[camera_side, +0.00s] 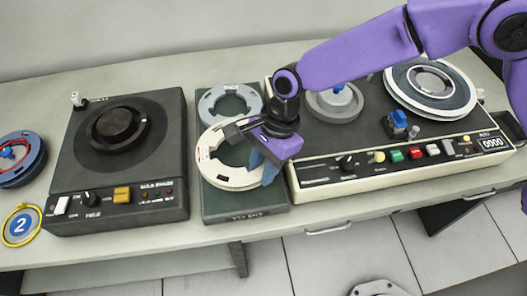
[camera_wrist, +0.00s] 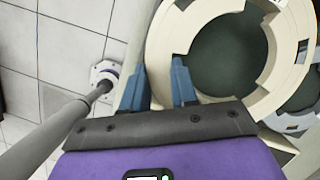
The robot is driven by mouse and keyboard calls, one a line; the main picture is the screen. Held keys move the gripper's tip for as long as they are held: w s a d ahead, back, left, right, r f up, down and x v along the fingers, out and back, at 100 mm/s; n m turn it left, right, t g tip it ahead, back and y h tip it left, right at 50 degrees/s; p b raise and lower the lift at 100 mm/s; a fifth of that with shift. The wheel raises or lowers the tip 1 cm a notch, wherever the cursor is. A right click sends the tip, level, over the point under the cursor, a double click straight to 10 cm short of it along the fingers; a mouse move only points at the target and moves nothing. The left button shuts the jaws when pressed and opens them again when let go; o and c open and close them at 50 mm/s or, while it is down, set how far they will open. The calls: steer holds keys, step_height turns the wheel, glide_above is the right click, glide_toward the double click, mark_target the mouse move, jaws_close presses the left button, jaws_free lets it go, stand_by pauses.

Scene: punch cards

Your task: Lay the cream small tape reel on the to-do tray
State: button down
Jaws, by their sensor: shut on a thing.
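The cream small tape reel (camera_side: 225,178) is a flat ring with a wide hole. My gripper (camera_side: 262,167) is shut on its rim at the right side, with blue fingers pointing down. In the wrist view, one finger of my gripper (camera_wrist: 158,85) is outside the ring and one is inside the hole of the cream reel (camera_wrist: 287,72). The dark green to-do tray (camera_side: 243,205) lies below the reel, its label at the front edge. I cannot tell whether the reel touches the tray.
A grey reel (camera_side: 210,103) lies at the tray's back, partly overlapped by the cream reel in view. A dark deck (camera_side: 60,165) stands left of the tray, and a cream-fronted tape machine (camera_side: 365,172) stands right. A blue reel (camera_side: 36,160) and a yellow-rimmed tag (camera_side: 34,236) are far left.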

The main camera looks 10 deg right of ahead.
glide_above(260, 195)
steer(key=shift+w+d+f, duration=0.15)
steer(key=shift+d+f, duration=0.05)
steer(key=shift+f, duration=1.05)
steer(key=shift+w+d+f, duration=0.1)
steer(key=shift+d+f, duration=0.05)
steer(key=shift+f, duration=1.1)
steer(key=shift+f, duration=1.15)
stand_by(0.3)
steer(key=c, duration=0.8)
jaws_free()
steer(key=c, duration=0.3)
steer(key=shift+r, duration=4)
steer(key=shift+c, duration=0.2)
steer(key=shift+r, duration=0.45)
